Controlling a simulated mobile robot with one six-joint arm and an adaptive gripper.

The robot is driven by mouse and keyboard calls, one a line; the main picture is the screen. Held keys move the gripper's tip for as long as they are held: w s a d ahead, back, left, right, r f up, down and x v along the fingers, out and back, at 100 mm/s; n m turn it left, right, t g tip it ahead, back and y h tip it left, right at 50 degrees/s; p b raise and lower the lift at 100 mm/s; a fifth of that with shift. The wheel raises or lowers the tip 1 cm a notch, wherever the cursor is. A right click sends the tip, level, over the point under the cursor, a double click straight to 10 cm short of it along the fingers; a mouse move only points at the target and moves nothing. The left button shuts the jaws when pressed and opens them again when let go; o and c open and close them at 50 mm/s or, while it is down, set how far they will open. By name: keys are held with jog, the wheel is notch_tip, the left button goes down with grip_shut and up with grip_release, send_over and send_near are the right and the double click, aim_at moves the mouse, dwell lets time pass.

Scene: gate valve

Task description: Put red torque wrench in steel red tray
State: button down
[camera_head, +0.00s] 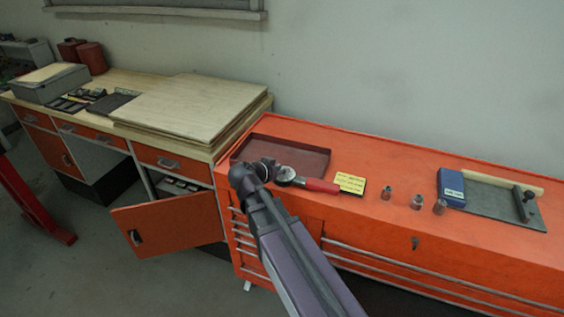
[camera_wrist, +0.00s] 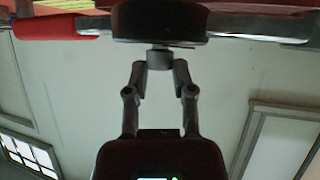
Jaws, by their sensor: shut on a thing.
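The red torque wrench has a round dark-and-silver head and a red handle (camera_head: 321,186). In the head view it lies across the front right of the dark red steel tray (camera_head: 312,160), with its handle pointing right, past the tray. I cannot tell if it touches the cabinet top. My gripper (camera_head: 272,173) is shut on the wrench near its round head. In the wrist view the fingers (camera_wrist: 159,58) meet at the dark round part, with the red handle (camera_wrist: 58,25) on the left. My wrist hides the tray's front left part.
The tray sits on an orange tool cabinet (camera_head: 385,235). Stacked wooden boards (camera_head: 190,103) rise on the left workbench. A cabinet door (camera_head: 170,225) hangs open.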

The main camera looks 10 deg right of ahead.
jog(key=shift+s+d+m+g+h, duration=0.3)
jog(key=shift+d+m+g, duration=0.1)
jog(key=shift+d, duration=0.1)
jog(key=shift+w, duration=0.1)
jog(key=b, duration=0.1)
send_over(281, 158)
jog(key=s+a, duration=0.4)
jog(key=shift+s+d+f, duration=0.2)
jog(key=shift+d+f, duration=0.05)
jog(key=shift+f, duration=0.4)
jog(key=shift+w, duration=0.15)
jog(key=shift+w, duration=0.25)
jog(key=shift+w+f+b, duration=0.3)
jog(key=shift+f+b, duration=0.2)
jog(key=shift+b, duration=0.2)
jog(key=shift+a+f+b, duration=0.1)
jog(key=shift+f+b, duration=1.2)
